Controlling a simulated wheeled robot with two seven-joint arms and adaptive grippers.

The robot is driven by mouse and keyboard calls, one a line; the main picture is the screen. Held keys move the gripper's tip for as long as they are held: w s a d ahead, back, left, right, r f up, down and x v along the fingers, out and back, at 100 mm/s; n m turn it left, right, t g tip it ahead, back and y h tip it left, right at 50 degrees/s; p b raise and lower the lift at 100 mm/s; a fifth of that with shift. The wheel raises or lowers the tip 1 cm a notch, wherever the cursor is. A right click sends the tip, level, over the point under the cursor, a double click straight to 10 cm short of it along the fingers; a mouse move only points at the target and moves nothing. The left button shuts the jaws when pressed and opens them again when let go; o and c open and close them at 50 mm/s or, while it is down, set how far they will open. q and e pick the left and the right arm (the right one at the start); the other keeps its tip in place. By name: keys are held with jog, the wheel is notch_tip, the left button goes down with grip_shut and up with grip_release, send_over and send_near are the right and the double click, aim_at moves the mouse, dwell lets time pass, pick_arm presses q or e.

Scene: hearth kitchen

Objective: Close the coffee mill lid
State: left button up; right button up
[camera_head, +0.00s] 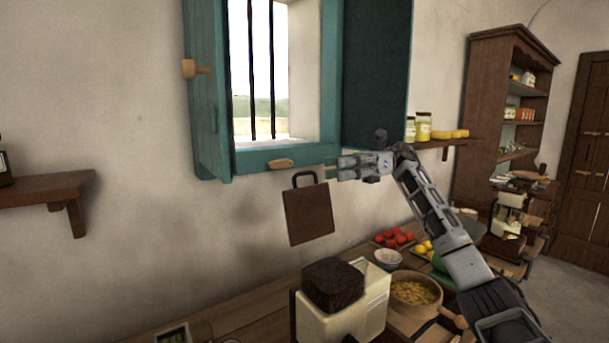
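A cream-coloured box (372,302) stands on the wooden counter at the bottom centre, with a dark brown, rough block (333,284) on its top left. I cannot tell for sure whether this is the coffee mill, and no lid can be made out clearly. A smaller cream and brown device (508,215) stands farther off at the right, too small to identify. My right gripper (331,171) is raised in front of the wall below the window, pointing left, well above the box and touching nothing that I can see. Its finger gap is unclear. My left gripper is not in view.
A dark board with a handle (308,213) hangs just below my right gripper. The teal shutter (207,95) stands open. A bowl of yellow food (414,291), a small white bowl (388,258) and red tomatoes (393,238) crowd the counter beneath my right arm. A wall shelf (45,188) is at left.

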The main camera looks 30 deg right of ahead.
aim_at(305, 173)
jog(key=shift+s+a, duration=0.25)
jog(key=shift+a, duration=1.4)
jog(key=shift+s+a, duration=0.2)
jog(key=shift+a, duration=1.4)
jog(key=shift+s+a, duration=0.25)
jog(key=shift+a, duration=1.4)
jog(key=shift+c, duration=0.4)
grip_shut()
